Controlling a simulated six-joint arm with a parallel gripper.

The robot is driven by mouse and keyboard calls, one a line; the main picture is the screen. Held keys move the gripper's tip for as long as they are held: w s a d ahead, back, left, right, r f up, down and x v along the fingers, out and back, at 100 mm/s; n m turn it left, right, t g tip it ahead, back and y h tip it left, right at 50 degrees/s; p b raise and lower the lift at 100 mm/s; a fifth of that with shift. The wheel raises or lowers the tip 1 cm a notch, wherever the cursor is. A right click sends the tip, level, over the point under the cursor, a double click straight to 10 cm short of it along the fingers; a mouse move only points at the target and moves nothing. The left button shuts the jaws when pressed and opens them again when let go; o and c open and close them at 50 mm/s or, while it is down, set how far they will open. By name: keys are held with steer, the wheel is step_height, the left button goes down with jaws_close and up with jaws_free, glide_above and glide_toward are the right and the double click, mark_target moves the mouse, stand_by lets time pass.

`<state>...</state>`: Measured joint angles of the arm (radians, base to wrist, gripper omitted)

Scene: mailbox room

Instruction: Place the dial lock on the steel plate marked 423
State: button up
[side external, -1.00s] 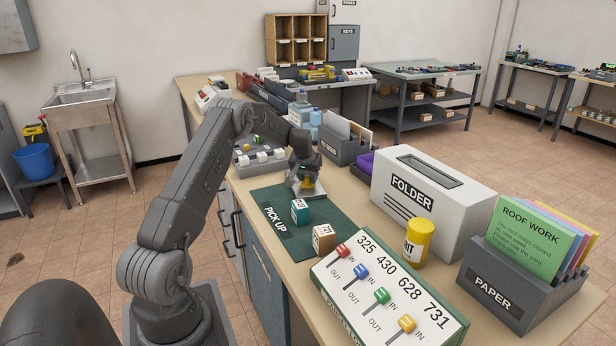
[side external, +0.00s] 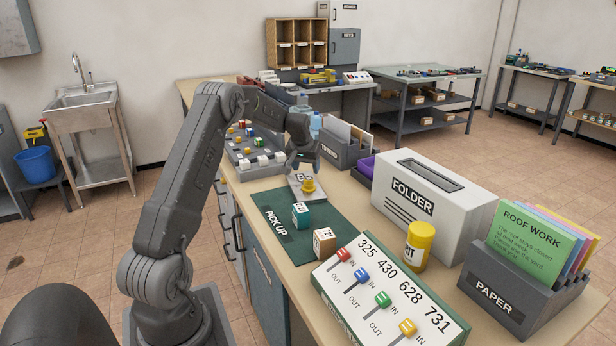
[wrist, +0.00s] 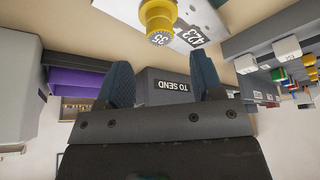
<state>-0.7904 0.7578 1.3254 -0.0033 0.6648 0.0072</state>
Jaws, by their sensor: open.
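The yellow dial lock (side external: 308,186) stands upright on the pale steel plate (side external: 296,188) at the far end of the green mat. In the wrist view the dial lock (wrist: 157,18) shows a number that reads like 35, and the steel plate (wrist: 214,16) beneath it bears the label 423. My gripper (side external: 302,160) is open and empty, above and behind the lock, apart from it. Its two fingers show spread in the wrist view (wrist: 162,78), with nothing between them.
A switch panel (side external: 390,290), yellow jar (side external: 418,246) and white FOLDER box (side external: 432,205) stand nearer. A file holder (side external: 343,150) is behind my gripper.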

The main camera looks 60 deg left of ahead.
steer(key=s+d+r+m, duration=0.1)
steer(key=s+d+r, duration=0.1)
steer(key=d+r, duration=0.5)
steer(key=s+d+r+m+t+h, duration=0.15)
steer(key=d+r, duration=0.25)
steer(key=d, duration=0.6)
steer(key=s+d+r+m+y, duration=0.1)
steer(key=s+d+r+m, duration=0.1)
steer(key=d+r, duration=0.5)
steer(key=s+d+f+m+h, duration=0.2)
steer(key=s+d+f+m, duration=0.1)
steer(key=s+d, duration=1.6)
steer(key=shift+s+d+m+t+h, duration=0.4)
steer(key=shift+d+m+t, duration=0.1)
steer(key=shift+m, duration=0.25)
